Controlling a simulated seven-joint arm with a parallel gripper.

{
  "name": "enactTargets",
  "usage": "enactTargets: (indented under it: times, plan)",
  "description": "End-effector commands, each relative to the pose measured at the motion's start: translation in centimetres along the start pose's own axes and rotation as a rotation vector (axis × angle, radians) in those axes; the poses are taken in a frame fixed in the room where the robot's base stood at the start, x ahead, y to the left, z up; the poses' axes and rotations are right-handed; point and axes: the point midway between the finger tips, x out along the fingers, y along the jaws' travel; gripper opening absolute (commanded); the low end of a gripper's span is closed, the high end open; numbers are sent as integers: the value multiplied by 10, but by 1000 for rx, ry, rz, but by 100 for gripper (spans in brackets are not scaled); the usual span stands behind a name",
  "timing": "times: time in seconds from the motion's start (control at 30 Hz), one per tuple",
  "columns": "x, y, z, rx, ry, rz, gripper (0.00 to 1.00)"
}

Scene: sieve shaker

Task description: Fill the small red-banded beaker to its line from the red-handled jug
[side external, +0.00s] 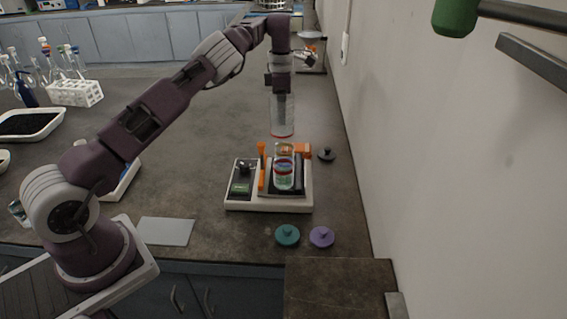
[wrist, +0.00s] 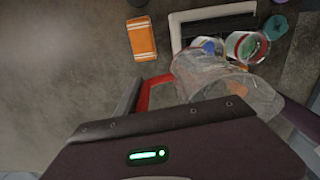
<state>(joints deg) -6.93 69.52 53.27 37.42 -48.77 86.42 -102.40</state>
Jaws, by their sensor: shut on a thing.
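My gripper (side external: 281,92) is above the bench and shut on the clear jug (side external: 283,122), which has a red edge at its lower end. In the wrist view the jug's clear body (wrist: 205,75) and part of its red handle (wrist: 155,92) show just beyond the jaws. The jug hangs above the beakers, apart from them in the side view. The red-banded beaker (wrist: 243,46) stands upright, with green and white showing inside its ring; it is the front beaker (side external: 284,180) in the side view. Its fill level and the jug's contents are unclear.
A second beaker (side external: 285,149) stands just behind. Both are on a pale-based device (side external: 267,204) with orange parts. An orange block (wrist: 142,40) lies nearby. Teal (side external: 287,236) and purple (side external: 322,237) lids lie in front. A wall (side external: 440,160) bounds the right side.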

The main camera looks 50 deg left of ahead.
Motion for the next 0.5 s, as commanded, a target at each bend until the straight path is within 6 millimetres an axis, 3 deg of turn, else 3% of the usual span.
enactTargets:
  times: [0.27,0.5]
  plan:
    - [-24,-26,13,362,-9,8,0]
    - [-39,-78,25,860,-10,8,0]
